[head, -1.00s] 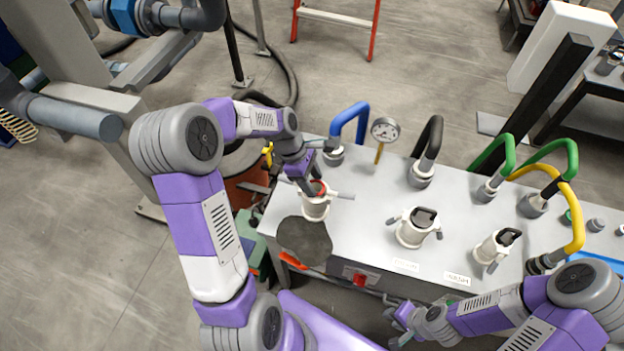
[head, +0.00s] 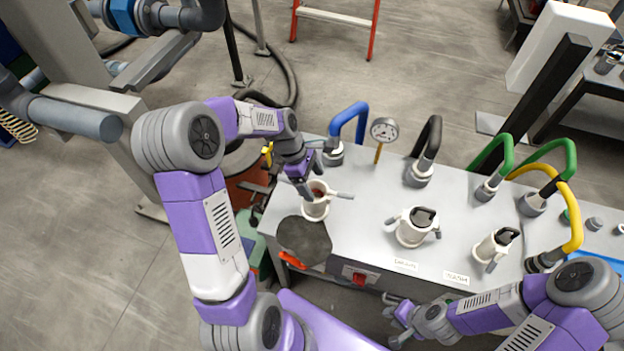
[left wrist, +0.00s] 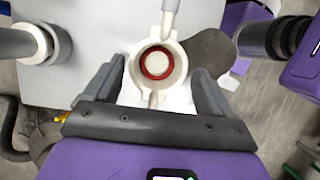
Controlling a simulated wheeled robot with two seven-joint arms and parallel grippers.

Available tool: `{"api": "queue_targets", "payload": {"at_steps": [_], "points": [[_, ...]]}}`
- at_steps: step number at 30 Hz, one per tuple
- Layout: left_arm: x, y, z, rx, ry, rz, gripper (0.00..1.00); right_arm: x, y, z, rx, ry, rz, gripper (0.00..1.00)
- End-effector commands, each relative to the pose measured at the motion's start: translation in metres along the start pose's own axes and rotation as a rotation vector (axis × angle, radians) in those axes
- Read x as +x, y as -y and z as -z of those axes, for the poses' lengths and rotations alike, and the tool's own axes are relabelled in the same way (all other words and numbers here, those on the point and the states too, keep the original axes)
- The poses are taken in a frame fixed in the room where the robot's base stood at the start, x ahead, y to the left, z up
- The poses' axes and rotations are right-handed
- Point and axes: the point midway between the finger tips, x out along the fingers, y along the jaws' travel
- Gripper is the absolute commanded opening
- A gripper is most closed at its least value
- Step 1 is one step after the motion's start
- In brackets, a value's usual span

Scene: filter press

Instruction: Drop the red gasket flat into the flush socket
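The red gasket (left wrist: 157,63) lies inside a white socket (left wrist: 140,88) in the left wrist view. It looks flat and roughly centred, with a pale middle. In the head view this socket (head: 315,210) is the leftmost of three on the bench, and only a little red shows in its mouth. My left gripper (head: 304,190) is over the socket. In the left wrist view its fingers stand open on either side, apart from the gasket. My right gripper (head: 394,324) is empty by the bench's front edge, its fingers apart. The bench labels are too small to read surely.
Two more white sockets with dark inserts, a middle one (head: 411,234) and a right one (head: 490,250), stand on the bench. A dark round disc (head: 304,240) lies at the front left. Blue, black, green and yellow hoses and a gauge (head: 384,131) line the back.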

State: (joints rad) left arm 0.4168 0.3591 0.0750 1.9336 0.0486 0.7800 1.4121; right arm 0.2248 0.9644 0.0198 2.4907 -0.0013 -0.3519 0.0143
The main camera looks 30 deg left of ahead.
Motion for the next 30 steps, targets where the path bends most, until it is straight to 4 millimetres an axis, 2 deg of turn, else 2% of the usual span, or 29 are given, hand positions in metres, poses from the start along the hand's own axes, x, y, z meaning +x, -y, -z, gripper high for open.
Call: {"api": "queue_targets", "payload": {"at_steps": [8,16,21,30], "points": [[-0.006,0.0,0.0,0.0,0.0,-0.002,0.84,-0.002,0.001,0.0,0.0,0.0,0.0,0.3],[-0.051,-0.001,-0.001,0.0,-0.002,-0.005,0.84,-0.015,0.006,-0.001,0.0,0.0,0.0,0.3],[-0.071,0.0,-0.001,0.001,-0.001,-0.001,0.84,-0.02,0.008,-0.001,0.0,0.0,0.0,0.3],[-0.076,0.0,0.0,0.0,0.0,0.0,0.84,-0.021,0.008,-0.001,0.0,0.0,0.0,0.3]]}}
